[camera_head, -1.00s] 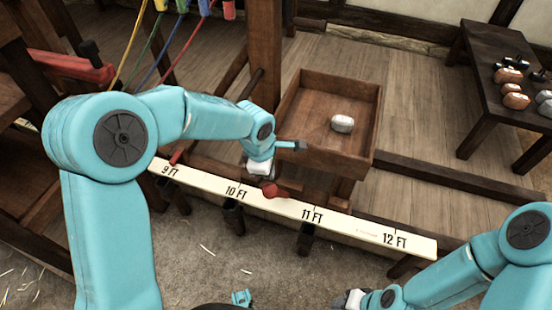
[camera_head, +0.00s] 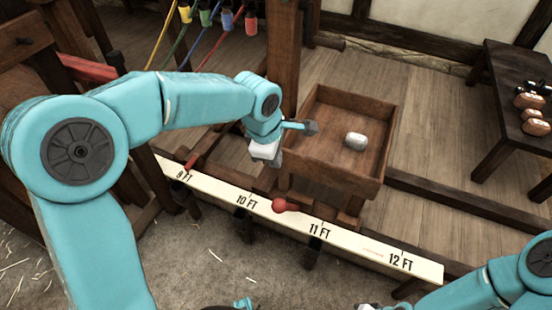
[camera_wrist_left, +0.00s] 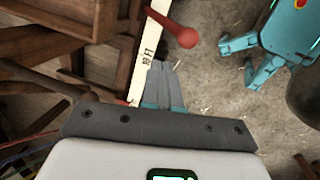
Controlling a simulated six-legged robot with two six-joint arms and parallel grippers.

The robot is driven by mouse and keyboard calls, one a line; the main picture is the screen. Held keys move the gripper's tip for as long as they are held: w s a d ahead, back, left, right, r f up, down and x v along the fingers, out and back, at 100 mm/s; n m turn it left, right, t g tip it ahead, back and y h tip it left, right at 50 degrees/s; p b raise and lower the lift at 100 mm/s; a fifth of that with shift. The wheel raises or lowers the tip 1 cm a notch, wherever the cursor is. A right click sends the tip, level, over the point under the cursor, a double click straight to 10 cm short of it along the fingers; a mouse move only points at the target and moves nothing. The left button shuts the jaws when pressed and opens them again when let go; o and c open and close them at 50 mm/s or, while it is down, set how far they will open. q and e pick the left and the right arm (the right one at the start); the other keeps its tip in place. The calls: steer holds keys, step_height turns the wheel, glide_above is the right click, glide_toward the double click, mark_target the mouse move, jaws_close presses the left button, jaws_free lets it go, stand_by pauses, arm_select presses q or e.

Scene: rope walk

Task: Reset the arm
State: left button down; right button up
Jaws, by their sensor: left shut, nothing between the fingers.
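My left arm reaches in from the left in the head view. Its gripper (camera_head: 312,127) points right, shut and empty, above the near left edge of a wooden tray (camera_head: 385,150). In the left wrist view the grey fingers (camera_wrist_left: 166,86) lie together with nothing between them. My right arm comes in at the lower right of the head view; its fingers are cut off by the bottom edge.
A white board (camera_head: 215,190) with foot marks and a red ball-shaped knob (camera_head: 279,205) runs below my left wrist. A grey-white lump (camera_head: 356,141) lies in the tray. Colored cords with spools (camera_head: 228,18) hang behind. A dark table (camera_head: 510,75) with several objects stands right.

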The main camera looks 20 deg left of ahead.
stand_by(0.3)
arm_select(q)
steer(key=s+f+g, duration=0.2)
steer(key=s+f, duration=0.2)
steer(key=f, duration=0.4)
steer(key=s+f+g, duration=0.3)
steer(key=s+f, duration=0.2)
steer(key=f, duration=0.4)
steer(key=s+d+f+m+h, duration=0.2)
steer(key=s+d+f+m, duration=0.1)
steer(key=s+f+m, duration=0.3)
steer(key=s+d+f+m+h, duration=0.1)
steer(key=s+d+f+m, duration=0.4)
steer(key=s, duration=0.4)
steer(key=w+a+r+m+t+p, duration=0.2)
steer(key=r+m+p, duration=0.4)
steer(key=r+p, duration=0.9)
steer(key=shift+w+t+p, duration=0.5)
steer(key=shift+w+p, duration=0.05)
steer(key=shift+w, duration=0.05)
